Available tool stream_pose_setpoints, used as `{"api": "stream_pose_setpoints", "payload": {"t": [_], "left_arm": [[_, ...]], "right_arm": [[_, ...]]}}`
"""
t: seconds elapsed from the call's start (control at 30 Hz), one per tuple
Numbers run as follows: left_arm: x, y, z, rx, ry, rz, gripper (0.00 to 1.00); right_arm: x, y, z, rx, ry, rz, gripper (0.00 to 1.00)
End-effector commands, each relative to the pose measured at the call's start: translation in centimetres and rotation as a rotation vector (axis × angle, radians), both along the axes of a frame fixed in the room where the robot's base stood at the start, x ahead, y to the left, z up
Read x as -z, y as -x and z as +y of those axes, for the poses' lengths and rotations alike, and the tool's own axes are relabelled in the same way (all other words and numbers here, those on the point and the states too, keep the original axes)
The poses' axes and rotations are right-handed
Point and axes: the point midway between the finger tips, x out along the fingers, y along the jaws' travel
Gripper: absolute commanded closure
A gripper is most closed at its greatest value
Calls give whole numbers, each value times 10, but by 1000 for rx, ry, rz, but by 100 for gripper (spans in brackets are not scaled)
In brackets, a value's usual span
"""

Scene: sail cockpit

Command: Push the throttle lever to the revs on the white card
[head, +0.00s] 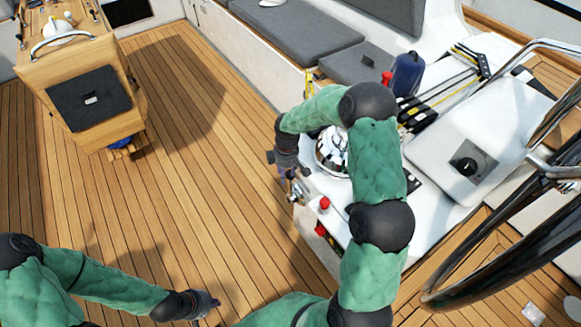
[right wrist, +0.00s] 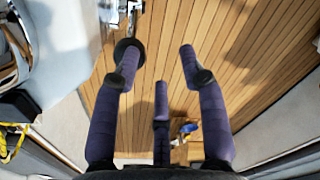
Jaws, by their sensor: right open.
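A small metal lever fitting (head: 293,190) sits on the side of the white cockpit console, just below my right gripper (head: 288,170) in the head view. I take it to be the throttle lever, but the gripper partly covers it. In the right wrist view my right gripper (right wrist: 160,68) has its fingers spread, with nothing between them. A round black disc (right wrist: 122,44) shows at the left fingertip; I cannot tell whether they touch. My left gripper (head: 204,304) hangs low over the deck, too small to read. I cannot make out a white card with revs.
A chrome winch (head: 331,158) and red knobs (head: 324,204) are beside my right arm. A blue bottle (head: 408,75) stands behind it. The teak deck (head: 200,190) is largely clear.

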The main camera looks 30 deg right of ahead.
Motion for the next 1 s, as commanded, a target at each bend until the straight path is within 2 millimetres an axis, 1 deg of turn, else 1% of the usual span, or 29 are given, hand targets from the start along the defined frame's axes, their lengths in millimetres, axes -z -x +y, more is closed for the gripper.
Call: {"api": "stream_pose_setpoints", "payload": {"t": [0.03, 0.1, 0.17, 0.23, 0.37, 0.6, 0.7, 0.83, 1.0], "left_arm": [[0, 0, 0, 0, 0, 0, 100], [0, 0, 0, 0, 0, 0, 100], [1, 0, 0, 0, 0, 0, 100], [2, 0, 0, 0, 0, 0, 100], [9, 0, 0, 0, 0, 0, 100], [23, 0, 0, 0, 0, 0, 100], [28, 0, 0, 0, 0, 0, 100], [33, 0, 0, 0, 0, 0, 100], [35, 0, 0, 0, 0, 0, 100]], "right_arm": [[-10, -4, -11, -20, 21, 0, 58], [-18, -7, -20, -41, 41, 5, 58], [-20, -8, -25, -53, 51, 8, 58], [-16, -8, -26, -58, 55, 10, 58], [2, -8, -26, -57, 54, 11, 58], [46, -8, -26, -56, 53, 11, 58], [61, -8, -26, -55, 52, 11, 58], [75, -8, -26, -55, 53, 9, 58], [84, -8, -25, -55, 53, 9, 58]]}}
